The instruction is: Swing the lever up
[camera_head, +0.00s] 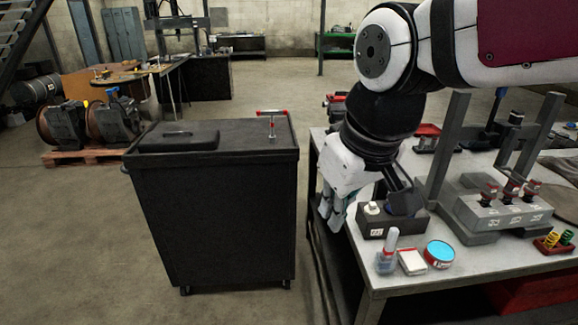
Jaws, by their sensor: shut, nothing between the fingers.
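A small dark box (377,228) with a white label and a white knob (372,208) stands on the near left part of the workbench. A dark lever-like bar (394,179) rises from its right side and leans to the upper left, partly behind my arm. I cannot tell for sure that this bar is the lever. My gripper (332,222) is shut and empty. It points down at the left edge of the bench, left of the dark box, and appears apart from it. The fingertips are small in view.
The workbench (400,291) also carries a bottle (387,254), a blue-topped tin (439,254), a white box (411,262) and a grey block (490,219) with several red-handled parts. A black cart (215,220) with a red-ended T-handle (271,122) stands left.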

